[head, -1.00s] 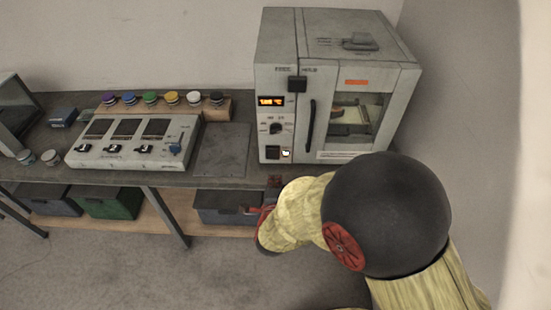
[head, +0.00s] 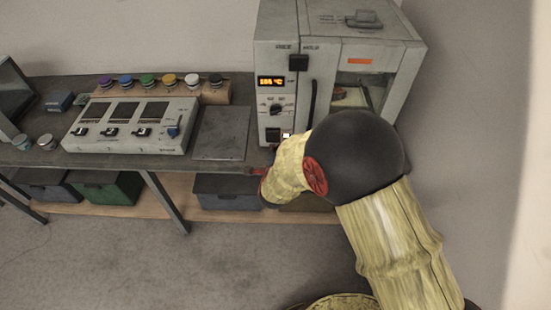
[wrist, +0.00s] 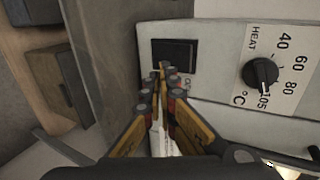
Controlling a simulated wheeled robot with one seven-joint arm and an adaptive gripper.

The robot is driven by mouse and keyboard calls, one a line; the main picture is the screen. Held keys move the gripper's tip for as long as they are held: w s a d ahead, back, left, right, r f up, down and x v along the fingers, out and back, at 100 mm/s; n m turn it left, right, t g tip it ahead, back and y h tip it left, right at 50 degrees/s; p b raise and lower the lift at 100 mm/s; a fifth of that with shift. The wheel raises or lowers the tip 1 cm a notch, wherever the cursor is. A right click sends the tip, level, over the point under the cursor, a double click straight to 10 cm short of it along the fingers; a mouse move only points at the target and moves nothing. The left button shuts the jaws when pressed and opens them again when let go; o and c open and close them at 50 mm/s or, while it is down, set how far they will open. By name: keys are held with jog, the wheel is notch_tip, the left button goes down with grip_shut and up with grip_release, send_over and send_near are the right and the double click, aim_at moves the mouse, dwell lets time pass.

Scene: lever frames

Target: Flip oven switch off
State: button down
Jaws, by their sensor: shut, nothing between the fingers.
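The grey oven (head: 268,55) stands at the right end of the bench, its orange display (head: 271,82) lit. Its black square switch (head: 273,134) is at the lower left of the front panel. In the wrist view the switch (wrist: 173,48) is upper centre, to the left of the heat dial (wrist: 260,73). My gripper (wrist: 166,70) is shut and empty, its fingertips overlapping the switch's lower edge in the picture. I cannot tell whether they touch it.
The heat dial also shows in the head view (head: 276,110), above the switch. A dark oven handle (head: 312,103) runs down the door. A flat dark plate (head: 221,133) and a grey control box (head: 128,125) lie left of the oven. Bins (head: 105,187) sit on the shelf below.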

aim_at(276, 135)
jog(key=shift+w+d+r, duration=0.1)
jog(key=shift+w+r, duration=0.1)
jog(key=shift+w, duration=0.7)
jog(key=shift+w+r, duration=0.15)
jog(key=shift+w, duration=0.7)
jog(key=r+g+p, duration=0.1)
jog(key=p, duration=0.1)
jog(key=shift+w+p, duration=0.35)
jog(key=shift+w, duration=0.05)
jog(key=shift+w+g+p, duration=0.15)
jog(key=shift+g+p, duration=0.35)
jog(key=shift+p, duration=0.35)
jog(key=shift+w, duration=0.2)
jog(key=shift+s+f, duration=0.1)
jog(key=shift+f, duration=0.05)
